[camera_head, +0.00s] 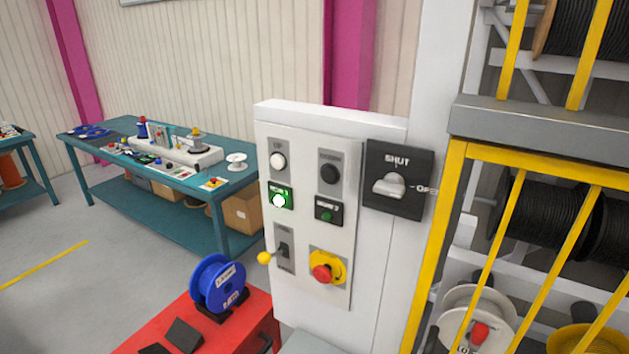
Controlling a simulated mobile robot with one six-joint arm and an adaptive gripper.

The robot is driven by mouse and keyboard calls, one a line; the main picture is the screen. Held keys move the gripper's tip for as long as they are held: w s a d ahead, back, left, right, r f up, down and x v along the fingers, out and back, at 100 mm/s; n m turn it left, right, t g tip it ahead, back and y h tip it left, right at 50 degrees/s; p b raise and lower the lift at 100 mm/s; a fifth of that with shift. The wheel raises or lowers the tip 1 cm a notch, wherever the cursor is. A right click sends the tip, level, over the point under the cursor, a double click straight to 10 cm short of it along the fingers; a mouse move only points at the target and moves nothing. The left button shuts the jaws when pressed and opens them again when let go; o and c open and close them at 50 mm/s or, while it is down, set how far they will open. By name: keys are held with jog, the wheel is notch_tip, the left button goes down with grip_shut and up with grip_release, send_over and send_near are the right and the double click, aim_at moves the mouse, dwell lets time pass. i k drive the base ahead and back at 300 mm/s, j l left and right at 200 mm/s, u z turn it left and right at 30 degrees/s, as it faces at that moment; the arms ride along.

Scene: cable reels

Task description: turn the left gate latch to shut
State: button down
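The gate latch is a black square plate (415,203) on the grey-white post, just left of the yellow-framed gate (440,240). SHUT is printed at its top and OPEN at its right edge. Its light grey knob (389,187) lies roughly crosswise, more in line with OPEN than with SHUT. No other latch shows in this view. My gripper is not in view, and nothing touches the knob.
A blue reel (218,284) stands on a red cabinet (258,327) below. A teal workbench (205,185) stands behind. Cable reels sit behind the gate bars.

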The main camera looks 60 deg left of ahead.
aim_at(392, 186)
jog(key=u, duration=1.95)
